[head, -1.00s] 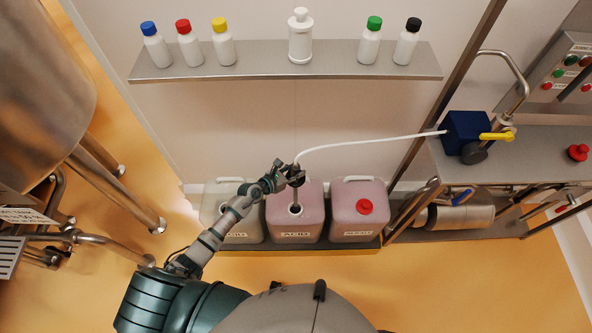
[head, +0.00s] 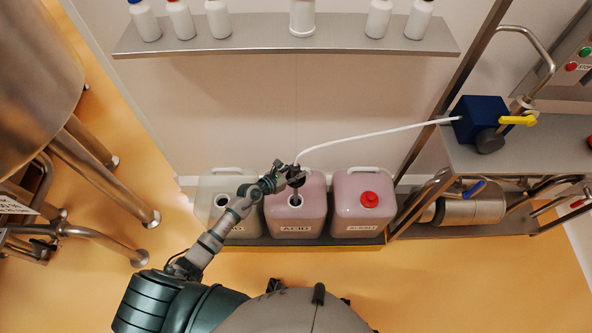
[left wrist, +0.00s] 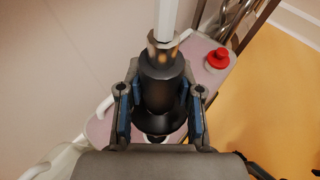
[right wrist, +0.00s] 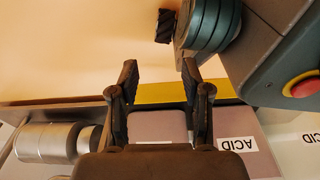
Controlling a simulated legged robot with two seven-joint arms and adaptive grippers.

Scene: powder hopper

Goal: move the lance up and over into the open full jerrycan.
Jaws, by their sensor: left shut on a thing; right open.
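My left gripper (head: 287,178) is shut on the lance's black head (left wrist: 160,95); it also shows in the left wrist view (left wrist: 158,112). The white hose (head: 375,133) leaves the head's top. The lance's thin tube (head: 295,190) points down at the open mouth of the middle pink jerrycan (head: 310,215), labelled ACID. I cannot tell how far the tip is inside. The paler left jerrycan (head: 218,183) is open too, partly behind my left arm. The right pink jerrycan (head: 357,207) has a red cap (head: 369,199). My right gripper (right wrist: 158,85) is open and empty.
The hose runs to a blue pump box (head: 480,120) with a yellow lever (head: 518,120) on the right bench. A steel shelf (head: 285,38) with bottles is above the jerrycans. A steel vessel (head: 35,75) stands at the left. The orange floor in front is clear.

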